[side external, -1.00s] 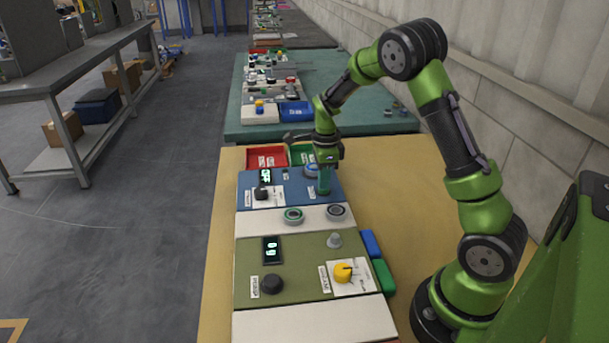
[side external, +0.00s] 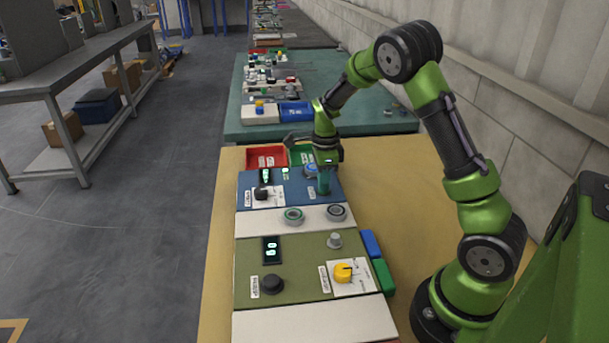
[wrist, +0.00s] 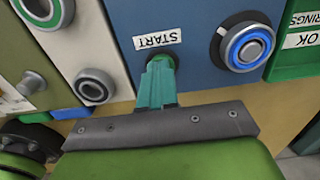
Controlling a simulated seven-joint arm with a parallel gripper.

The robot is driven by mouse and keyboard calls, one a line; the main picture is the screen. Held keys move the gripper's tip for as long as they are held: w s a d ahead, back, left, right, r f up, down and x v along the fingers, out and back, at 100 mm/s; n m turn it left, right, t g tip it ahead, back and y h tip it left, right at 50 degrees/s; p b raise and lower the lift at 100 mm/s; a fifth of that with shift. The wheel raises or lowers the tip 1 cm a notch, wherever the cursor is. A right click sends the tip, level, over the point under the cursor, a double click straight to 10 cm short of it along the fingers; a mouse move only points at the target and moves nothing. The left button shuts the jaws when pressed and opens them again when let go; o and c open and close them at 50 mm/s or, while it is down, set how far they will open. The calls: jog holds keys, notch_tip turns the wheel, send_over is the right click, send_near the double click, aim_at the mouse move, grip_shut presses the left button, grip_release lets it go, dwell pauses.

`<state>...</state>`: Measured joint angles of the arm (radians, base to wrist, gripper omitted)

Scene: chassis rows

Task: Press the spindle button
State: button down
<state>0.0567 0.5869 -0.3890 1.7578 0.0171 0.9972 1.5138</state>
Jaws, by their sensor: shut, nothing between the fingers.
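The blue panel (side external: 298,190) lies beneath my gripper (side external: 323,193), which points down with its teal fingers shut and empty. No label reading "spindle" is legible. A blue-ringed round button (wrist: 245,47) sits to the right of the fingers in the wrist view. The blue panel also has a lit display (side external: 266,176) and a black knob (side external: 262,193).
Two ringed round parts (side external: 293,215) (side external: 336,211) sit on the white strip. The olive panel (side external: 307,262) carries a display, a black knob (side external: 273,284), a yellow knob (side external: 343,272) and a grey knob. Red (side external: 266,157) and green (side external: 301,154) trays stand behind the blue panel.

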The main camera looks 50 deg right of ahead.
notch_tip(320, 180, up, 13)
jog(key=shift+w+d+r, duration=0.15)
jog(key=shift+w, duration=0.05)
dwell(0.3)
jog(key=s+a+r+n+t+y, duration=0.1)
jog(key=s+a+r+n+t, duration=0.2)
jog(key=s+a+n, duration=0.5)
jog(key=s+a+r+n+t+y, duration=0.1)
jog(key=s+a+r+n+t, duration=0.2)
jog(key=s+a+n, duration=0.6)
jog(key=a+n+t, duration=0.1)
jog(key=n, duration=0.5)
jog(key=shift+s+a+r, duration=0.3)
jog(key=shift+a, duration=0.05)
